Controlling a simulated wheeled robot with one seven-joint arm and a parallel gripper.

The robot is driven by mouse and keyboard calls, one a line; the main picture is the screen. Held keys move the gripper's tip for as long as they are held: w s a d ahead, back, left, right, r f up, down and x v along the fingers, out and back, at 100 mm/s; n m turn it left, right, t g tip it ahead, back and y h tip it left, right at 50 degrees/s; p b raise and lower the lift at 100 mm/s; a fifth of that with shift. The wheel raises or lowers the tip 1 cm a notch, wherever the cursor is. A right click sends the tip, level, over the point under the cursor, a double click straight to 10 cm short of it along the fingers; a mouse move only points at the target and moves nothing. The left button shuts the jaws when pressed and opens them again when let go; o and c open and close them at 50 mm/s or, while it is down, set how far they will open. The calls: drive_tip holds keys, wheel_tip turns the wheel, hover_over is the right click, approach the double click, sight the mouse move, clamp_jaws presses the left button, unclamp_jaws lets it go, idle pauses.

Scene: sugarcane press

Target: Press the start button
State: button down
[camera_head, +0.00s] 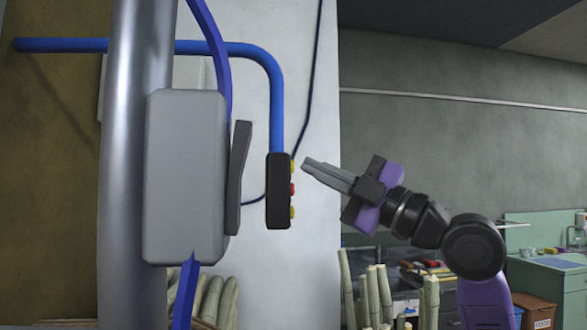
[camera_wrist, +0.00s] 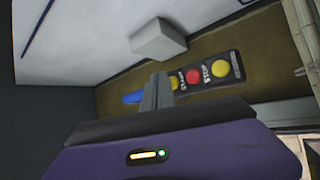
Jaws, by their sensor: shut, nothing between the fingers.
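The black button box (camera_head: 278,191) hangs at the end of a blue pipe in the head view. A yellow button (camera_head: 292,167), a red button (camera_head: 292,189) and another yellow button (camera_head: 292,212) stick out of its right side. In the wrist view the red button (camera_wrist: 193,76) and one yellow button (camera_wrist: 220,68) show fully; the other yellow button (camera_wrist: 173,83) is partly behind my fingers. Small labels sit beside the buttons, too small to read surely. My gripper (camera_head: 305,164) is shut and empty, its tips just right of the upper yellow button, apparently apart from it.
A grey metal post (camera_head: 138,200) and a grey box (camera_head: 185,175) stand left of the button box. Cane stalks (camera_head: 380,295) stand below. A green bench (camera_head: 545,285) is at the far right. The space around my gripper is clear.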

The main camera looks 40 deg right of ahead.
drive_tip(key=shift+w+a, duration=0.35)
drive_tip(key=shift+a, duration=0.25)
idle(1.0)
drive_tip(key=shift+d, duration=0.1)
drive_tip(key=shift+s+d+b, duration=0.5)
drive_tip(key=shift+d+b, duration=0.15)
drive_tip(key=s+d, duration=0.1)
drive_tip(key=s+d+b, duration=0.1)
drive_tip(key=d+b, duration=0.1)
drive_tip(key=d, duration=0.1)
drive_tip(key=shift+s+d, duration=0.1)
drive_tip(key=shift+s, duration=0.3)
idle(0.8)
